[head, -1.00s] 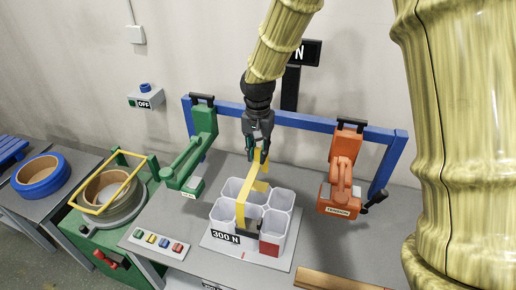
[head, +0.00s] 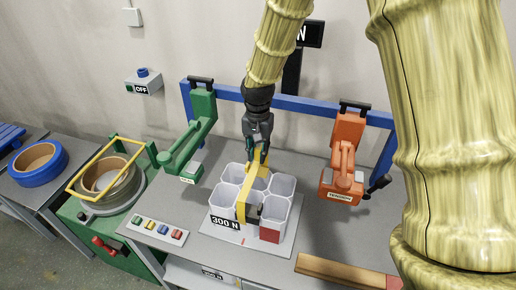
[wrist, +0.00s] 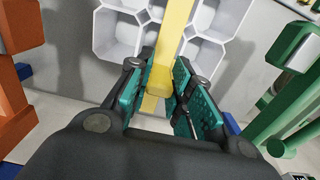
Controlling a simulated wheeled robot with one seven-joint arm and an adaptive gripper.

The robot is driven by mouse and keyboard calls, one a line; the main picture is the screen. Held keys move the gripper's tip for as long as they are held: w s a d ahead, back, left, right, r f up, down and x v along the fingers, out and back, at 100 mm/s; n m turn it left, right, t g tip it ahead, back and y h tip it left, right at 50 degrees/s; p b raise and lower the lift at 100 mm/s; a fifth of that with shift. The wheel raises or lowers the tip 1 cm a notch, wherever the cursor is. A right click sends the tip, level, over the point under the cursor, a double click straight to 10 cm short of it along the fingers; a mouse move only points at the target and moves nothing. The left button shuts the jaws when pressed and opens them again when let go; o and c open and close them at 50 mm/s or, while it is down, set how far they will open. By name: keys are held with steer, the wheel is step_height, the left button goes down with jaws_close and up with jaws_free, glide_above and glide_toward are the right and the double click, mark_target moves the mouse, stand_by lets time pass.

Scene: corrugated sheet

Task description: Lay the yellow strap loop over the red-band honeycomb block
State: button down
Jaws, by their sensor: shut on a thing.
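The white honeycomb block (head: 283,186) stands on a pale plate on the bench, with a red band (head: 269,235) on its front right cell and a "300 N" label at its front. The yellow strap loop (head: 241,209) lies across the middle of the block and hangs down its front side. My gripper (head: 257,163) is above the back of the block, shut on the strap. In the wrist view the strap (wrist: 176,28) runs from between my fingers (wrist: 160,82) out over the open cells (wrist: 118,32). The strap's far side behind the block is hidden.
A green arm tool (head: 186,150) stands left of the block and an orange tension tool (head: 344,165) stands right, under a blue frame (head: 300,118). A button strip (head: 158,231) lies front left. A wooden bar (head: 340,272) lies front right.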

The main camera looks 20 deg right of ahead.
mark_target(258, 161)
step_height(258, 161, down, 9)
steer(key=b, duration=0.3)
stand_by(0.7)
stand_by(1.1)
steer(key=c, duration=0.8)
jaws_free()
steer(key=shift+r+p, duration=2.5)
steer(key=shift+r, duration=0.45)
